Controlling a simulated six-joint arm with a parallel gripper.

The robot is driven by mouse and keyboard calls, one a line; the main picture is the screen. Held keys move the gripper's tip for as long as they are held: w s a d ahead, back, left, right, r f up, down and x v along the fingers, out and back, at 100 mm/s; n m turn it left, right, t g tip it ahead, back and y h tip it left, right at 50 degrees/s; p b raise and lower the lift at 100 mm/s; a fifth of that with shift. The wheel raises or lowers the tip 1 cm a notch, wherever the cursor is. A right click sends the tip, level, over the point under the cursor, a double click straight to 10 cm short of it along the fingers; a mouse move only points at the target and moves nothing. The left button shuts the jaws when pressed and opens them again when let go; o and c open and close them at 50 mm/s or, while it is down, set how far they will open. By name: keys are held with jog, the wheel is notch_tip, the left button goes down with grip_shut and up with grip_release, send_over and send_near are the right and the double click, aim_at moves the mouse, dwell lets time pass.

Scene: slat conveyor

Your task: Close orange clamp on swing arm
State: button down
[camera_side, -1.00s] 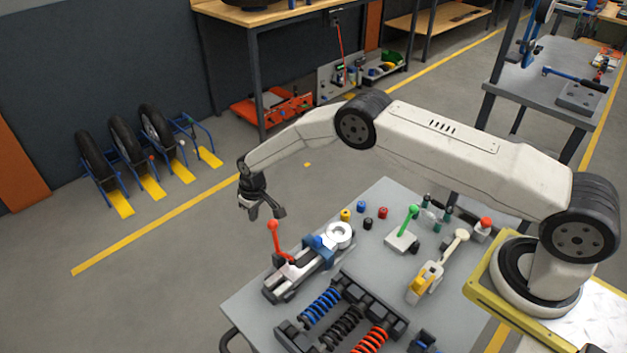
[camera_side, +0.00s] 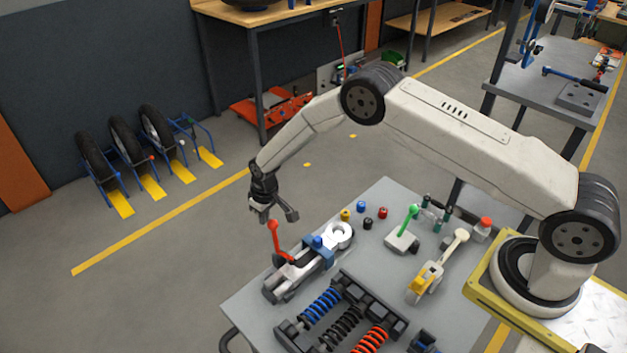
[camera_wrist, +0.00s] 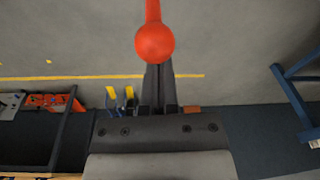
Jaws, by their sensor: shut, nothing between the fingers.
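The orange clamp (camera_side: 279,243) has a red-orange lever with a ball knob, standing up and leaning slightly left in the side view. It is on the grey swing arm (camera_side: 286,283), which lies in a fixture on the bench and has a pale ring end (camera_side: 341,236). My gripper (camera_side: 265,216) is shut and empty, just above and left of the knob. In the wrist view the knob (camera_wrist: 155,43) covers the tips of my closed fingers (camera_wrist: 158,80); I cannot tell whether they touch it.
The grey bench (camera_side: 368,262) also bears a green-handled clamp (camera_side: 409,223), a cream-handled clamp (camera_side: 446,258), several small coloured caps and a rack (camera_side: 345,318) of coil springs. Open floor lies left of the bench.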

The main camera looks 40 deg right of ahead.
aim_at(273, 224)
jog(key=shift+s, duration=0.15)
jog(key=shift+s+r, duration=0.15)
jog(key=shift+s, duration=0.7)
jog(key=shift+s+r, duration=0.15)
jog(key=shift+s, duration=0.65)
jog(key=s, duration=0.2)
jog(key=shift+s+f, duration=0.2)
jog(key=shift+s, duration=0.1)
jog(key=shift+s, duration=0.1)
